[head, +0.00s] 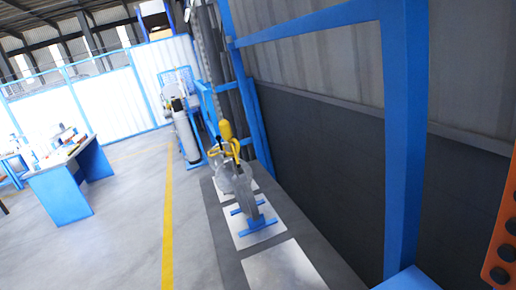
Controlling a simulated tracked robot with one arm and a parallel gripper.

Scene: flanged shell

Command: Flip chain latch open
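A chain (209,55) hangs down at the upper middle and ends in a yellow hoist block (227,131). Yellow rigging (232,147) hangs below it, just above a grey flanged shell (236,181). The shell is by a blue stand (255,226) on a pale floor plate. The latch is too small to make out, and I cannot tell whether it is open or shut. My gripper is not in view. The picture is tilted and the shell is some way off.
A blue steel frame (404,130) stands close at the right, before a dark wall (320,150). An orange perforated piece (503,245) shows at the right edge. A blue workbench (70,180) stands left. Floor is clear around the yellow line (168,215).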

